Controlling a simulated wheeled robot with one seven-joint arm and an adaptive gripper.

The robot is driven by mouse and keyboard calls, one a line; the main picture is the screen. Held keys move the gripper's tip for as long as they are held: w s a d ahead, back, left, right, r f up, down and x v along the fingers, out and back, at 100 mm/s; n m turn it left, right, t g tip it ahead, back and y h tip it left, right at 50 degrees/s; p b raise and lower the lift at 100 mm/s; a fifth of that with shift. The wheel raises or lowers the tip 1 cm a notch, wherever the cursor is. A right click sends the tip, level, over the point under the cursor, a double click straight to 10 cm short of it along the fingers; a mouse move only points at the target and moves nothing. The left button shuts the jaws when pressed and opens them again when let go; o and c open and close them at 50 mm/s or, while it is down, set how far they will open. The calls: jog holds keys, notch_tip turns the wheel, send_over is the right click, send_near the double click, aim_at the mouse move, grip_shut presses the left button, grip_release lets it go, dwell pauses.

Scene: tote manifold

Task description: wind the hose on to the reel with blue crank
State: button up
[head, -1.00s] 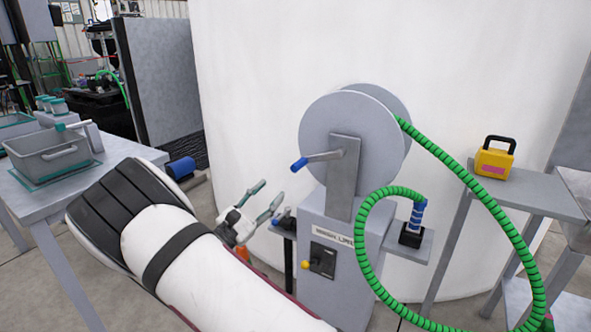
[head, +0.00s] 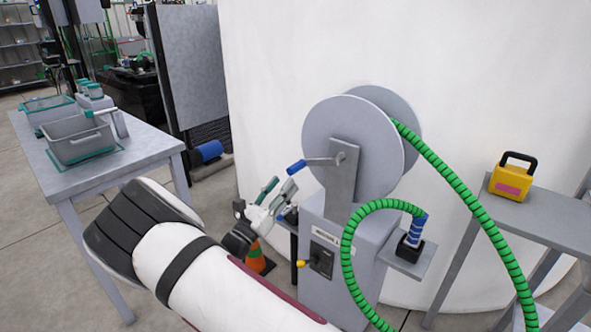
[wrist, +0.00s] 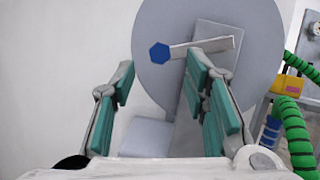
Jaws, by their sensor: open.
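The grey hose reel (head: 350,148) stands on a grey pedestal in front of a large white tank. Its crank arm (head: 322,161) points left and ends in a blue handle (head: 296,167). In the wrist view the blue handle (wrist: 160,54) shows end-on, between and beyond the fingers. The green hose (head: 462,190) runs off the reel to the lower right and loops back up to a blue-banded end (head: 416,230) in a black holder. My gripper (head: 280,188) is open and empty, just below and left of the blue handle, apart from it.
A table (head: 150,150) with a grey tote (head: 78,140) stands at left. A yellow case (head: 512,180) sits on a grey bench at right.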

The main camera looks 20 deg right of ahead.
aim_at(290, 174)
jog(key=x, duration=0.7)
jog(key=shift+w+b, duration=0.1)
jog(key=shift+b, duration=0.3)
jog(key=shift+c, duration=0.2)
grip_shut()
